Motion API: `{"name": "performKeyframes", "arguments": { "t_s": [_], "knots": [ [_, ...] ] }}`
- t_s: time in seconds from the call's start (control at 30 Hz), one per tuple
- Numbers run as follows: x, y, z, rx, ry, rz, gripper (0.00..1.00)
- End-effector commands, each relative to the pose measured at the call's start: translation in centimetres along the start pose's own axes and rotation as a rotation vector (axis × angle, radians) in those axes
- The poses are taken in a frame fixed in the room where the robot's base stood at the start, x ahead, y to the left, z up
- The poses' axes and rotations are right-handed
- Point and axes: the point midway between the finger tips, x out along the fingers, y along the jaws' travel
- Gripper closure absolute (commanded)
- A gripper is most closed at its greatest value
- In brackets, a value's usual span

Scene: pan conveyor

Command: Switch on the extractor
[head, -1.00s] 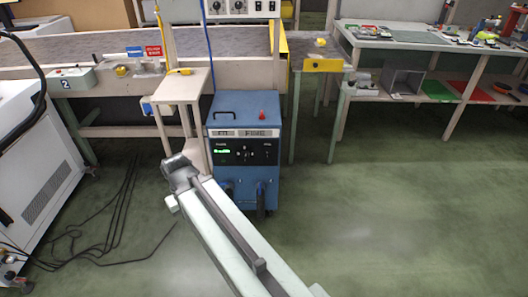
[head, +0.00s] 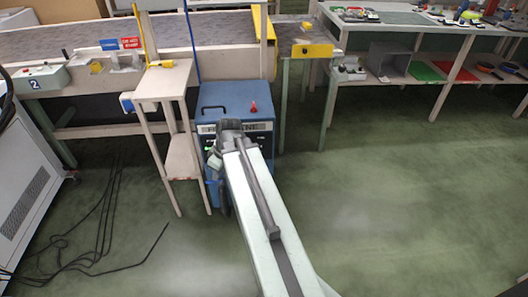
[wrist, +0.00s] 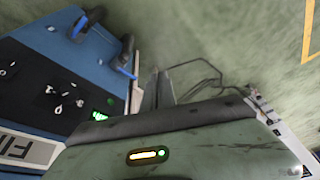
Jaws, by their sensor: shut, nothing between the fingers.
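In the wrist view the cabinet (wrist: 35,50) lies tilted at the left. Its black panel (wrist: 50,92) shows small white-marked controls and a lit green display. My gripper's shut, empty fingers (wrist: 158,85) show to the right of the panel; contact cannot be told.
A small wooden stand (head: 165,83) is close left of the cabinet. The conveyor (head: 90,45) runs behind. Black cables (head: 105,225) lie on the floor at left. A workbench (head: 420,30) stands at back right. Floor at right is clear.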

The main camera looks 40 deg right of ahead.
Motion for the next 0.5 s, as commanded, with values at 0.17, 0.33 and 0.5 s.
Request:
{"name": "performKeyframes", "arguments": {
  "t_s": [0.17,0.33,0.5],
  "knots": [
    [-4.1,11.9,7.6,-0.246,0.164,0.145,1.00],
    [-7.0,17.4,12.7,-0.397,0.208,0.273,1.00],
    [-7.8,18.5,13.9,-0.440,0.211,0.309,1.00]
  ]
}}
